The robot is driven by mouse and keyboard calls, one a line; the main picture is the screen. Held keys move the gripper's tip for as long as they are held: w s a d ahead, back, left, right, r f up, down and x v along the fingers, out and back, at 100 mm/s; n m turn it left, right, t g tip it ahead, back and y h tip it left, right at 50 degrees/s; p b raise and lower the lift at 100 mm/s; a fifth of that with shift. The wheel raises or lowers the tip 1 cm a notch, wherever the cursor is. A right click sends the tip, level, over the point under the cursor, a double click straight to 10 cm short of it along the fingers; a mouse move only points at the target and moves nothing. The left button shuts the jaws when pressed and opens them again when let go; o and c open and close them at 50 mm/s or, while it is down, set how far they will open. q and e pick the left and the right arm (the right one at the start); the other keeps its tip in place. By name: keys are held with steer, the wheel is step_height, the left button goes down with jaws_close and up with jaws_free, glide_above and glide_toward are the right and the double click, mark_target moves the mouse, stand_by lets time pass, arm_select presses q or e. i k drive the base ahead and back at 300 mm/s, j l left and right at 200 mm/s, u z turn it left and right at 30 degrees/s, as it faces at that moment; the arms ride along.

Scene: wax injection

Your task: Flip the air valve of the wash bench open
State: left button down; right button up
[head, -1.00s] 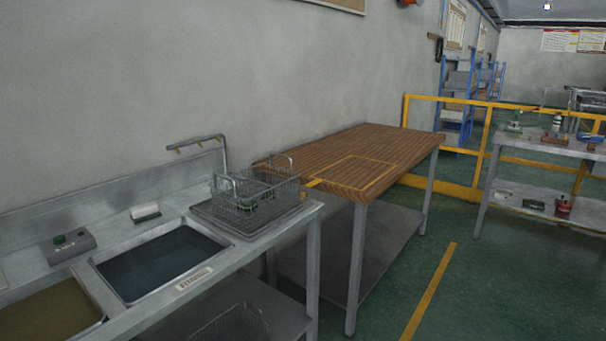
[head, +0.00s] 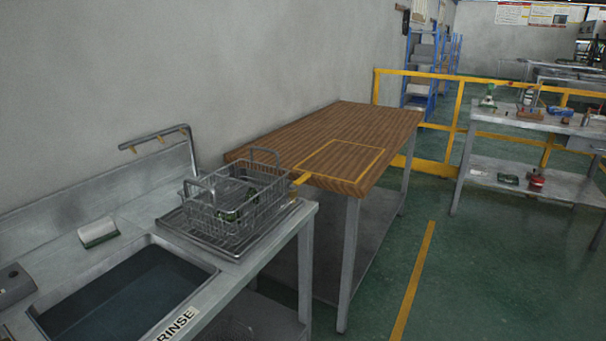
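The wash bench (head: 72,205) is a grey metal bench along the wall at the left. A pipe (head: 155,138) with several small yellow nozzles rises at its back. Neither of my grippers is in view.
A wire basket (head: 246,214) with green pieces inside stands on a drain rack (head: 190,235). The rinse basin (head: 120,295) is in front. A wooden-topped table (head: 290,145) stands just beyond the bench. Green floor (head: 460,275) is open at the right.

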mark_target(302, 178)
steer(key=i+l+u, duration=0.15)
steer(key=u, duration=1.25)
steer(key=l+u, duration=0.75)
steer(key=k+l+u, duration=0.1)
steer(key=l+u, duration=0.15)
steer(key=l, duration=0.25)
steer(key=k+l+u, duration=0.2)
steer(key=l, duration=0.25)
steer(key=k+l+u, duration=0.1)
steer(key=l, duration=0.35)
steer(key=k+l+u, duration=0.15)
steer(key=l, duration=0.3)
steer(key=k+l, duration=0.15)
steer(key=l, duration=0.25)
steer(key=k+l, duration=0.15)
steer(key=l, duration=0.2)
steer(key=k+l, duration=0.15)
steer(key=l, duration=0.25)
steer(key=k+l, duration=0.15)
steer(key=l, duration=0.25)
